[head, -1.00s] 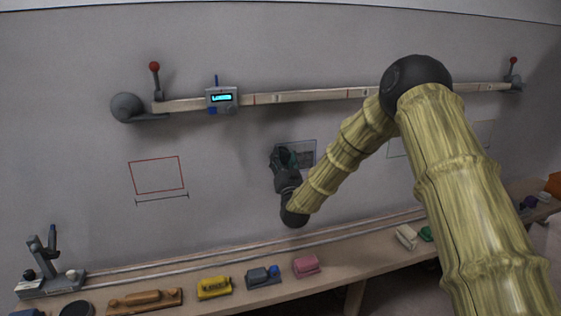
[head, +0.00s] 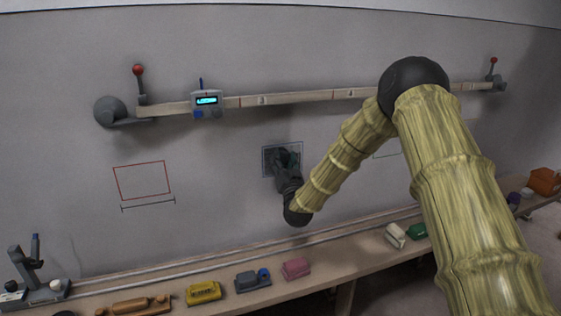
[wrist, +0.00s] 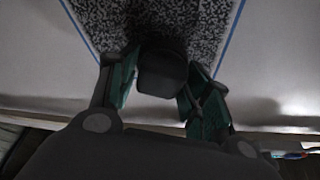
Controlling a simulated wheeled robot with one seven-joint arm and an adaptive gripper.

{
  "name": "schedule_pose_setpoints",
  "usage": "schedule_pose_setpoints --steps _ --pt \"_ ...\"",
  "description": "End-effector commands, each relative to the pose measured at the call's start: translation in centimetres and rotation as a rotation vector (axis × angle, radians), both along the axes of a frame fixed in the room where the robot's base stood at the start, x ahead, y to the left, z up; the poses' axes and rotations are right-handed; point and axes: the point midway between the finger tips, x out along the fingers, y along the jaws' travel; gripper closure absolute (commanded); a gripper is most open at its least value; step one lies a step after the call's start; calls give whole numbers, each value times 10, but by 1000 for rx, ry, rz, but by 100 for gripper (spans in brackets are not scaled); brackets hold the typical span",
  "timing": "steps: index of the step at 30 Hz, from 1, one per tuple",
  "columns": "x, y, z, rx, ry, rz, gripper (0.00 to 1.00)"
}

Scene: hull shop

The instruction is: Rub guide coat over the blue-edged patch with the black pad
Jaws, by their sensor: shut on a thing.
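The blue-edged patch (head: 268,163) is on the grey wall below the long rail. In the wrist view, the patch (wrist: 205,22) is covered in dark speckle between two blue edge lines. My gripper (head: 288,160) is in front of the patch, over its middle and right part. In the wrist view, my gripper (wrist: 160,85) has its green-lined fingers closed on the black pad (wrist: 162,68). The pad is at the patch surface; exact contact is hard to tell. My gripper hides part of the patch in the head view.
A red-outlined rectangle (head: 142,180) is on the wall to the left. A long rail with a digital gauge (head: 207,103) runs above. Below, a shelf (head: 225,301) holds a yellow block (head: 203,292), a grey block (head: 252,280), a pink block (head: 296,268) and other tools.

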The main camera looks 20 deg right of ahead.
Motion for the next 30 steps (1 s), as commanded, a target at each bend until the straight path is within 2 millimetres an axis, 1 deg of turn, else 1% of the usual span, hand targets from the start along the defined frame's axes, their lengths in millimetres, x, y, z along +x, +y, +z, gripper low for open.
schedule_pose_setpoints --steps 12,20,30 --pt "0 -24 0 0 0 0 73" --pt "1 -31 0 0 0 -1 73" --pt "2 -51 2 1 -1 0 73"
